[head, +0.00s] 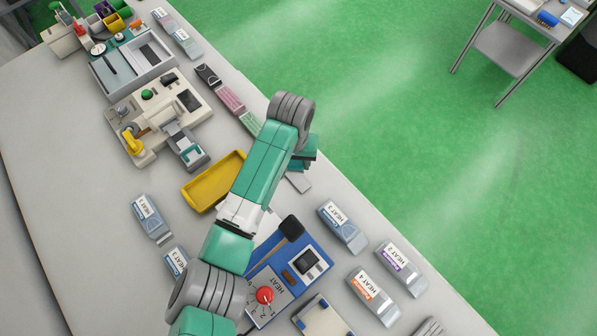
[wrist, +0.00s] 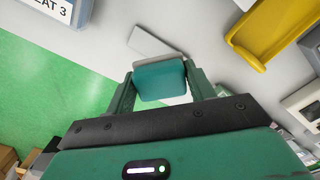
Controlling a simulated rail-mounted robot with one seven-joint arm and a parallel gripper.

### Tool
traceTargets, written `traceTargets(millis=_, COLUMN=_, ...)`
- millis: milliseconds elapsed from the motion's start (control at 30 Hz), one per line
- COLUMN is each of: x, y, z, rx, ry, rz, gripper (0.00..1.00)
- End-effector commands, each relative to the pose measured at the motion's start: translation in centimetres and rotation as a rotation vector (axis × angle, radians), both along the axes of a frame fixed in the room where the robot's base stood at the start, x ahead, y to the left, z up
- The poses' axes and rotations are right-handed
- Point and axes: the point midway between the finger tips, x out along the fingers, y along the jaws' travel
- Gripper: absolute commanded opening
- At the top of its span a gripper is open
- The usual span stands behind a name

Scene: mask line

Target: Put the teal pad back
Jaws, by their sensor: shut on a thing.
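The teal pad (wrist: 160,82) is a small block with rounded edges in the wrist view. My gripper (wrist: 161,74) is shut on it, with one finger at each side. A flat light grey piece (wrist: 150,42) lies beyond the pad and is partly covered by it in the wrist view. In the head view this grey piece (head: 299,182) lies on the table beside my arm. My gripper is mostly hidden behind my arm there, and I cannot tell the pad from the gripper's own teal parts.
A yellow tray (head: 214,182) lies left of my arm. A blue heat device (head: 290,268) with a red knob stands below. The table's right edge drops to the green floor (head: 400,130).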

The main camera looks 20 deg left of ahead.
Motion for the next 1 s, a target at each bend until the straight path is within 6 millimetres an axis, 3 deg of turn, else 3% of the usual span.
traceTargets(millis=100, x=0.0, y=0.1, z=-1.9, rx=0.001, ry=0.0, rz=0.0, gripper=0.29)
traceTargets(millis=333, x=0.0, y=0.0, z=-2.9, rx=0.001, ry=-0.001, rz=0.0, gripper=0.29)
traceTargets(millis=500, x=0.0, y=0.1, z=-5.8, rx=0.002, ry=0.001, rz=0.0, gripper=0.29)
traceTargets(millis=867, x=0.0, y=0.0, z=-6.3, rx=0.001, ry=-0.001, rz=-0.001, gripper=0.29)
traceTargets(millis=900, x=0.0, y=0.0, z=-6.4, rx=0.001, ry=-0.001, rz=-0.001, gripper=0.56)
traceTargets(millis=1000, x=0.0, y=0.0, z=-6.3, rx=0.001, ry=-0.001, rz=-0.001, gripper=0.75)
